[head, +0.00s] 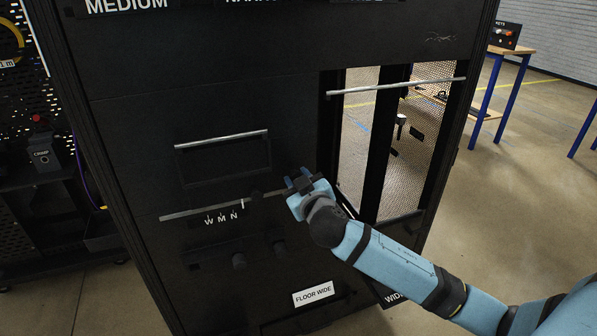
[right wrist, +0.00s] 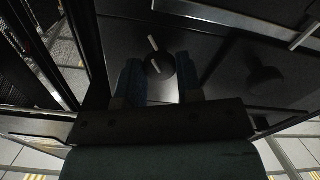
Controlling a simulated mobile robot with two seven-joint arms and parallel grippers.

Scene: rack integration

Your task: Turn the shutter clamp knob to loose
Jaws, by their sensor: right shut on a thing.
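A round dark knob (right wrist: 162,68) with a pale pointer line shows in the right wrist view, on the black panel face. My right gripper (right wrist: 158,82) has one blue finger on each side of this knob and is shut on it. In the head view my right gripper (head: 302,184) is against the front of the black rack, to the right of the W M N marks. My left gripper is in neither view.
The black rack (head: 130,120) has metal rails (head: 220,138), a slot and lower knobs (head: 239,261). A mesh opening (head: 356,130) lies right of the gripper. Another dark knob (right wrist: 265,80) stands to the right in the right wrist view.

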